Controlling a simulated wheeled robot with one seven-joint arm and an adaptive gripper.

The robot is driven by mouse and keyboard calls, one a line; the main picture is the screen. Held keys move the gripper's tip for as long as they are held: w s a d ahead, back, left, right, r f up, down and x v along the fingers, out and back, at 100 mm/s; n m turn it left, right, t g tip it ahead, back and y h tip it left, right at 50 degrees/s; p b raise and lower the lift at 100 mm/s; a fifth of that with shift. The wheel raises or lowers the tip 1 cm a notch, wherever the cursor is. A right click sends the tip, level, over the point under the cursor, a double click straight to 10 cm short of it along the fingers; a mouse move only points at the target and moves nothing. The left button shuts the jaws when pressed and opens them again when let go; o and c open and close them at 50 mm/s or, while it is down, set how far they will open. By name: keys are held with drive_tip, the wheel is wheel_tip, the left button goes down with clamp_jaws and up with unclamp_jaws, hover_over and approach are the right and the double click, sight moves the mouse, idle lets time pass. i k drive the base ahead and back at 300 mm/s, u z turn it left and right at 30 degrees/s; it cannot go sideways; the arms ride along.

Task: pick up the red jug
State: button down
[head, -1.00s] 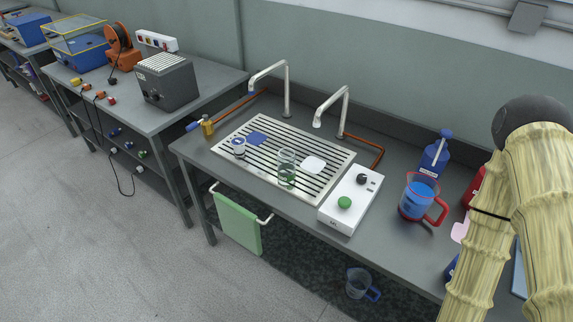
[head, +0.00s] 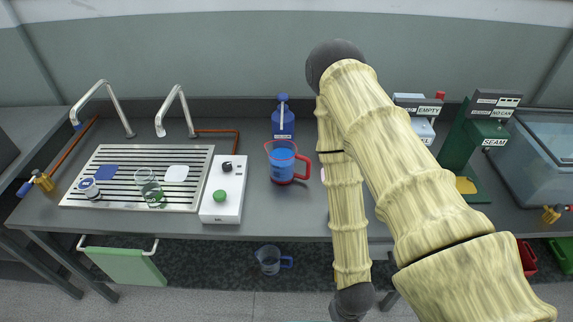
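The red jug (head: 281,163) stands upright on the grey bench in the head view, just left of my arm. It has a red rim, a red handle on its right side and blue contents. My arm crosses the right of the picture in front of the bench. My gripper is not visible; the lower end of the arm runs down toward the bottom edge. The jug stands free, with no gripper on it.
A blue bottle (head: 283,121) stands behind the jug. A white box with a green knob (head: 224,190) and a slatted drainer (head: 115,190) are to its left. A blue-handled jug (head: 269,260) is below the bench. A green seamer (head: 470,145) stands right of my arm.

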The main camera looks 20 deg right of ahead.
sight(282, 155)
drive_tip(key=z, duration=3.65)
drive_tip(key=k, duration=2.7)
drive_tip(key=u, duration=1.85)
